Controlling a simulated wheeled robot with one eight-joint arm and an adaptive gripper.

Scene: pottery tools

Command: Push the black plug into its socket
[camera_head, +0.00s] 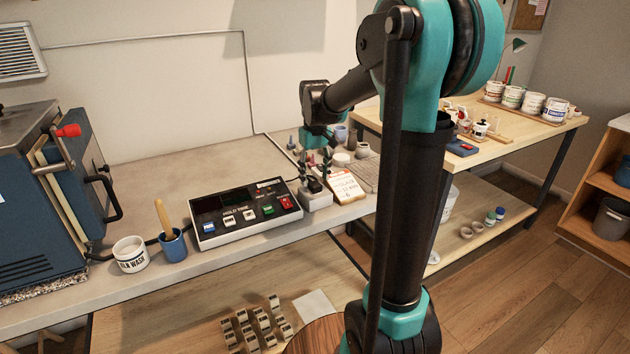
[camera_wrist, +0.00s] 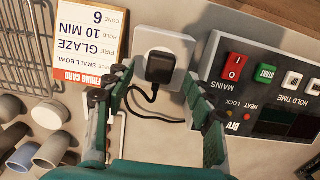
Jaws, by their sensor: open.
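The black plug (camera_wrist: 160,67) sits at the face of the white socket block (camera_wrist: 182,45), with its cord curling away below it in the wrist view. I cannot tell how deep its pins are. My gripper (camera_wrist: 155,78) is open, its two green and black fingers standing apart on either side of the plug, with gaps between. In the head view my gripper (camera_head: 315,165) points down over the socket block (camera_head: 318,202), and the plug (camera_head: 313,186) is partly hidden by the fingers.
The control box (camera_head: 245,212) with coloured buttons stands close left of the socket. A firing card (camera_head: 345,187) and a wire rack (camera_head: 366,173) lie to its right. Small pots (camera_wrist: 50,113) stand nearby. A white tub (camera_head: 130,254) and blue cup (camera_head: 173,245) are near the kiln (camera_head: 40,200).

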